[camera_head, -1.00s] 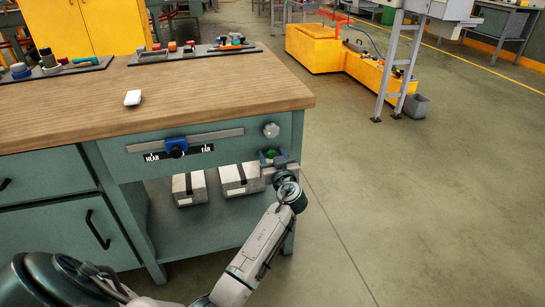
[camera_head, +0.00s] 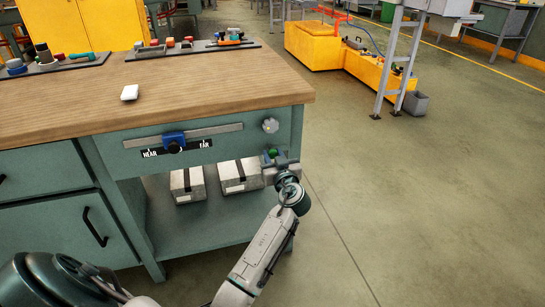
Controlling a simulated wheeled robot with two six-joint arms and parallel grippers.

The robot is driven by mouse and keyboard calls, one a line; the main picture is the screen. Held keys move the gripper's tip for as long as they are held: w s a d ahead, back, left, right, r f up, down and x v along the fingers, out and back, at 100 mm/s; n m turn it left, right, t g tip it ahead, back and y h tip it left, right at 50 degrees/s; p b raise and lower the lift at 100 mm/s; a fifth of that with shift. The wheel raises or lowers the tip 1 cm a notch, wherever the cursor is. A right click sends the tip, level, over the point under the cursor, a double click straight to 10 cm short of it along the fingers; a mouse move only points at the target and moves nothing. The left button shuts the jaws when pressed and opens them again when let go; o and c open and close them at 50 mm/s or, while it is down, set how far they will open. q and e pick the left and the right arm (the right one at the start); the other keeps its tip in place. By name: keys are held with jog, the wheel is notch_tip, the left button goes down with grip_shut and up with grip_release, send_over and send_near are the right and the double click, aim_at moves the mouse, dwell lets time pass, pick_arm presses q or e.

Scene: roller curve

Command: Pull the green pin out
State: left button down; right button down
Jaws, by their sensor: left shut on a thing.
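The green pin (camera_head: 272,153) shows as a small green knob at the right end of the workbench front, below a round grey knob. My left gripper (camera_head: 271,160) is at the pin, its jaws shut on it. The jaws and wrist hide most of the pin, so how far it sits in its hole cannot be told. My right gripper is not in view.
The workbench (camera_head: 190,95) has a blue slider (camera_head: 174,141) on a grey rail above a NEAR/FAR label. Two boxes (camera_head: 240,175) stand on the lower shelf behind my gripper. The floor (camera_head: 400,200) to the right is clear.

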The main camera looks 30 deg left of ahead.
pick_arm(q)
jog(key=shift+s+d+f, duration=0.1)
jog(key=shift+f, duration=0.15)
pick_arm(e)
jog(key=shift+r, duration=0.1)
pick_arm(q)
jog(key=c, duration=1.5)
grip_release()
jog(key=o, duration=0.4)
jog(key=shift+d+r, duration=0.1)
jog(key=shift+s+r, duration=0.1)
jog(key=shift+r, duration=0.05)
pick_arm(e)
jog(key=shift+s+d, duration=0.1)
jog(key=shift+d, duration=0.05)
pick_arm(q)
jog(key=shift+d, duration=0.1)
jog(key=shift+s+d, duration=0.25)
jog(key=shift+b+v, duration=0.3)
jog(key=shift+v, duration=4.7)
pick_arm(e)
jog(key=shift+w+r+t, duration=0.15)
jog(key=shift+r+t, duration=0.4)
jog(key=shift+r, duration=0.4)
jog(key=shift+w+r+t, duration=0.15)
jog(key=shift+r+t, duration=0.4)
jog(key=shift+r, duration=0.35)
